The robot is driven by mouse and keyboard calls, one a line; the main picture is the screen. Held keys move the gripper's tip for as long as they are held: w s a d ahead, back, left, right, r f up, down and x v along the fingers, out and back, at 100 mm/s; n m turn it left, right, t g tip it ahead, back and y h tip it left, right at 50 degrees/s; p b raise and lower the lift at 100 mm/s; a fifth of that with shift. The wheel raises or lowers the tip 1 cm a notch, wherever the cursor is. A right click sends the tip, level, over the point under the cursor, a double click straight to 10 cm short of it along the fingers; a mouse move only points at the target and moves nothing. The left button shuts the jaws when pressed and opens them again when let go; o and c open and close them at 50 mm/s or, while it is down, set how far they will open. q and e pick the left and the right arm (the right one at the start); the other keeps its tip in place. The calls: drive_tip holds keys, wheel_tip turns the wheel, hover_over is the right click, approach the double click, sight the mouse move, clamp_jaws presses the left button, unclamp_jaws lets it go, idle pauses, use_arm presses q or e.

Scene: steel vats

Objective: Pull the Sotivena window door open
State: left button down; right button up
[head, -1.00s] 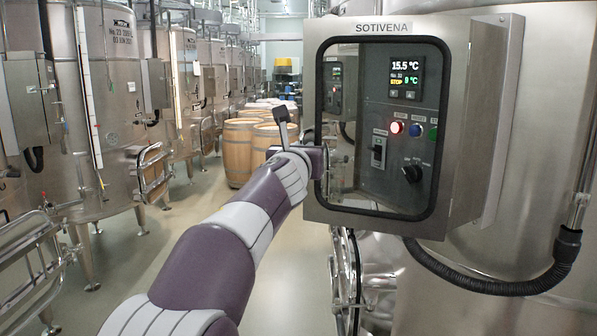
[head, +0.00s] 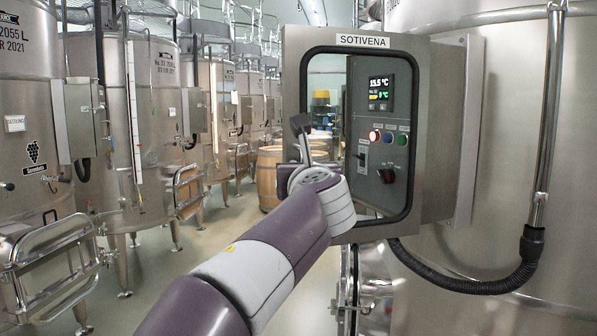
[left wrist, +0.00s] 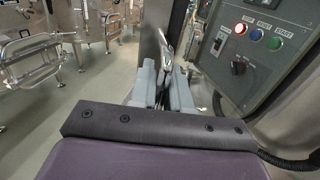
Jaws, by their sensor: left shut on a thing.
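The Sotivena window door (head: 426,70) is a steel frame with a black-edged window, labelled SOTIVENA. It stands ajar from its control box (head: 455,130), its left side swung out towards me. Through the glass I see the panel (head: 395,110) with its display and coloured buttons, and the room beyond the box's left edge. My left gripper (head: 293,178) is at the door's left edge. In the left wrist view, its grey fingers (left wrist: 165,85) are shut on the metal door handle (left wrist: 167,45), beside the dark door edge; the panel shows at right. The handle is hidden in the head view.
A large steel vat (head: 540,270) stands behind the box at right, with a black hose (head: 470,286) looping below it. A row of vats (head: 150,120) lines the left. A wooden barrel (head: 269,180) stands beyond the door. The floor at left centre is clear.

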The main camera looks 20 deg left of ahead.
use_arm(q)
drive_tip(key=shift+s+d+f, duration=0.2)
drive_tip(key=shift+s+d, duration=0.2)
drive_tip(key=shift+d, duration=0.15)
use_arm(e)
drive_tip(key=shift+s+d+f, duration=0.1)
drive_tip(key=shift+s+d, duration=0.15)
use_arm(q)
drive_tip(key=c, duration=1.5)
unclamp_jaws()
drive_tip(key=shift+s+a, duration=0.1)
drive_tip(key=shift+a, duration=0.2)
use_arm(e)
drive_tip(key=shift+a, duration=0.2)
use_arm(q)
drive_tip(key=shift+d+r, duration=0.1)
drive_tip(key=shift+s, duration=0.1)
use_arm(e)
drive_tip(key=shift+s, duration=0.1)
